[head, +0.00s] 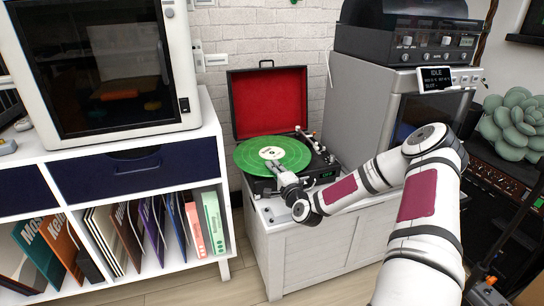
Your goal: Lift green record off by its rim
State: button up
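The green record (259,154) has a pale centre label and lies flat on a black suitcase-style record player. The player's lid (268,101) stands open behind it, with a red lining. My gripper (275,167) is at the record's front right edge, with its fingertips over or at the rim. The fingers are small and partly hidden by the gripper body, so I cannot tell whether they are open or shut, or whether they touch the record. The tonearm (309,139) is at the record's right.
The player stands on a white wooden chest (305,253). A grey machine (371,98) with a small screen stands close on the right. At left, a white shelf (143,166) holds record sleeves and a white enclosed machine (187,62). Wood floor shows between shelf and chest.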

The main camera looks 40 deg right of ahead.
grip_shut()
jog(key=shift+r, duration=0.2)
